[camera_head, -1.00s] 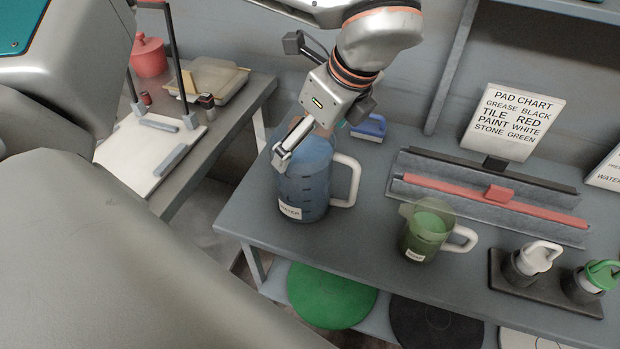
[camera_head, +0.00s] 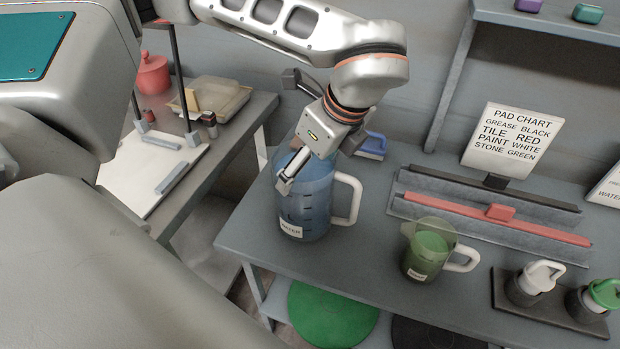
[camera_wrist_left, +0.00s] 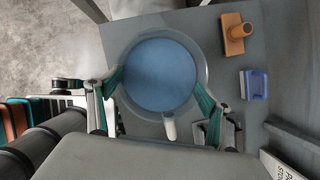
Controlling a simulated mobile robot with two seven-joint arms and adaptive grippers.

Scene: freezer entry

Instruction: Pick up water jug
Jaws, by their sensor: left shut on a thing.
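The water jug (camera_head: 318,212) is a clear jug of blue water with a white handle and a WATER label. It stands upright near the left end of the grey table. My left gripper (camera_head: 288,180) reaches down over it from above and is shut on it. In the left wrist view, the fingers (camera_wrist_left: 159,85) lie on opposite sides of the jug's round top (camera_wrist_left: 160,72). In the head view the far finger is hidden. My right gripper is not in view.
A green jug (camera_head: 428,252) stands to the right, with bottles on a dark tray (camera_head: 540,305) beyond it. Behind are a rack with a red bar (camera_head: 460,205), a sign (camera_head: 513,135) and a blue item (camera_head: 373,144). A side table (camera_head: 225,130) is at left.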

